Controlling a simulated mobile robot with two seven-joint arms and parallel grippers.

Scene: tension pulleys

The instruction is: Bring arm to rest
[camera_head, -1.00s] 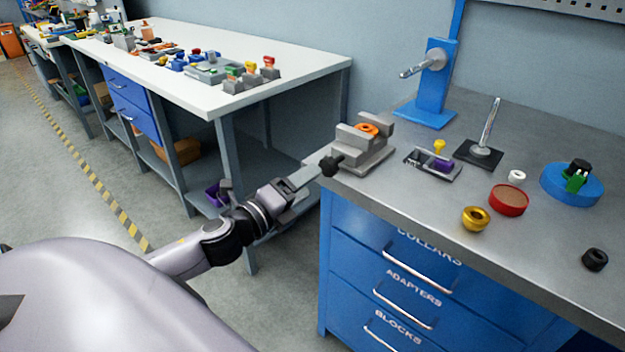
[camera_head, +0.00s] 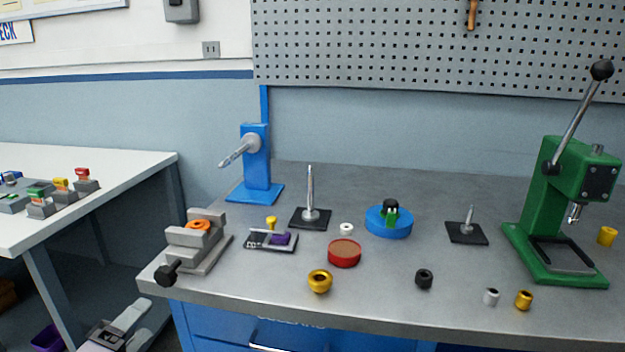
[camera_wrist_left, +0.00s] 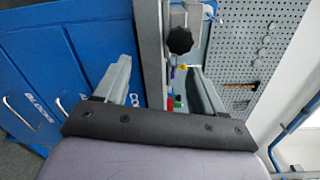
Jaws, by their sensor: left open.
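My left gripper (camera_head: 138,322) shows at the bottom left of the head view, low beside the left front corner of the grey workbench (camera_head: 240,296). It is open, with nothing between its fingers. In the left wrist view its two grey fingers (camera_wrist_left: 163,80) stand apart, with the bench edge and a black knob (camera_wrist_left: 180,40) beyond them. The grey vise (camera_head: 203,243), holding an orange ring (camera_head: 198,225), sits on the bench corner up and right of the gripper. My right arm is not in view.
The bench holds a blue post stand (camera_head: 256,165), a purple-and-yellow piece on a small tray (camera_head: 262,245), a red round dish (camera_head: 344,254), a blue disc (camera_head: 388,222) and a green press (camera_head: 570,210). A white table (camera_head: 100,175) stands left, with a floor gap between.

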